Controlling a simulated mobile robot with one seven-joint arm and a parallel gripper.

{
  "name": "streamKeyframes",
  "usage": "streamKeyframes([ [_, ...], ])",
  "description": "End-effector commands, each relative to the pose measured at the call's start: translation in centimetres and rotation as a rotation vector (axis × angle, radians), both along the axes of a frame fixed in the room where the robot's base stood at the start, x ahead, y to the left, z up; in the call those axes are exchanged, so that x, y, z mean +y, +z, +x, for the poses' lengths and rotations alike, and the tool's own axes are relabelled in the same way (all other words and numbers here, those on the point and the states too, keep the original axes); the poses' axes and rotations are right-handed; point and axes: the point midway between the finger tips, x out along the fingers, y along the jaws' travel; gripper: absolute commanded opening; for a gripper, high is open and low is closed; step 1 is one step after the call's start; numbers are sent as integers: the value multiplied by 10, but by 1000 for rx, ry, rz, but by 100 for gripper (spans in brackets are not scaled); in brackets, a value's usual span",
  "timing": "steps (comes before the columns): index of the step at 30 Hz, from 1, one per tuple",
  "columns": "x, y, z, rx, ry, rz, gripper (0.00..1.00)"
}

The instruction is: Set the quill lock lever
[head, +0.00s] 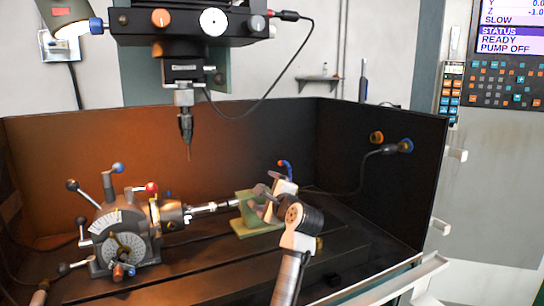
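The machine head (190,24) hangs at the top, with an orange knob (161,18), a white dial (213,22) and a blue knob (96,26) on it. Its spindle (185,98) points down with a thin drill bit (189,151). I cannot tell for sure which part is the quill lock lever. My gripper (268,198) is low at centre right, well below the head and apart from it, close to a pale green block (250,226). My own wrist partly hides its fingers, so its opening is unclear.
An indexing chuck (120,235) with ball-ended levers stands on the dark table at left, holding a silver shaft (208,208). Dark enclosure walls (382,185) surround the table. A cable (290,70) loops right of the spindle. A control panel (508,60) is at the upper right.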

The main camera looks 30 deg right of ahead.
Motion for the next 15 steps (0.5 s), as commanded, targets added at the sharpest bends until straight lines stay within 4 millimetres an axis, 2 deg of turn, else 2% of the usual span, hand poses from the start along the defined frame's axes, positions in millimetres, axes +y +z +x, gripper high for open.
streamKeyframes([
  [1,6,22,-4,-41,7,-8,71],
  [15,3,14,-39,-43,-2,-7,49],
])
